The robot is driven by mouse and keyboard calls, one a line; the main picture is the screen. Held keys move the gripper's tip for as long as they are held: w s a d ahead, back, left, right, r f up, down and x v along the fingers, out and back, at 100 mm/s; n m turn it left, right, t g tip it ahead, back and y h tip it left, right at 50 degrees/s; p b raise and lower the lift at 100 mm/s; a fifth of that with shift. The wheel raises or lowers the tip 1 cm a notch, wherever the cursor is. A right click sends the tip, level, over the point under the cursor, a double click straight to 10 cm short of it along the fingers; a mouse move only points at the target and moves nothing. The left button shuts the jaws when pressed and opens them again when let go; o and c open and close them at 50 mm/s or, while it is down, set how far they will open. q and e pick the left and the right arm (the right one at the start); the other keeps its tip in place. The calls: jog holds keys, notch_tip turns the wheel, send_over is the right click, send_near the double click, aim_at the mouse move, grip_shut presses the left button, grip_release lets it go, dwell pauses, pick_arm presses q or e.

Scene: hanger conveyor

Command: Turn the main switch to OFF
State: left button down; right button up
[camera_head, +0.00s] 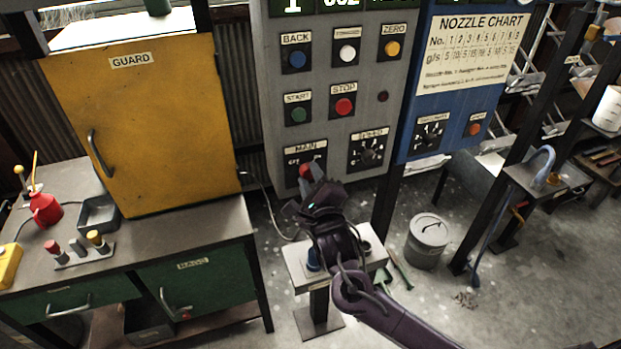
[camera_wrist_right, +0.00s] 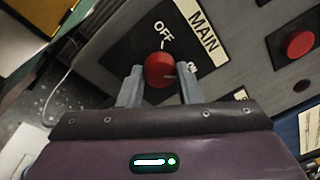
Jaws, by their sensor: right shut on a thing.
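The main switch is a red round knob (camera_wrist_right: 160,70) on a black plate below the MAIN label (camera_wrist_right: 204,32) in the right wrist view. OFF is printed above it, and another marking, partly covered, lies to its right. In the head view the knob (camera_head: 306,169) shows low on the grey panel. My right gripper (camera_head: 313,188) reaches up to it, and its two fingers (camera_wrist_right: 160,80) are shut on the knob from both sides. My left gripper is not in view.
The grey panel (camera_head: 370,120) has START, STOP (camera_head: 344,106) and other buttons above, and a selector dial (camera_head: 368,152) to the right. A blue cabinet (camera_head: 405,147) adjoins it. A yellow guard door (camera_head: 150,130) stands left. A small pedestal (camera_head: 297,270) is below my right arm.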

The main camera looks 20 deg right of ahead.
jog(key=shift+f, duration=0.1)
jog(key=shift+n+b, duration=0.4)
jog(key=shift+n, duration=0.4)
jog(key=shift+f+n, duration=0.1)
jog(key=shift+n, duration=0.7)
jog(key=n, duration=0.4)
jog(key=shift+n+t, duration=0.3)
jog(key=shift+n, duration=0.1)
jog(key=n, duration=0.4)
jog(key=shift+n+y+p, duration=0.3)
jog(key=shift+n+p, duration=0.05)
jog(key=shift+n, duration=0.05)
jog(key=n+y+p, duration=0.1)
jog(key=n, duration=0.5)
jog(key=shift+d, duration=0.1)
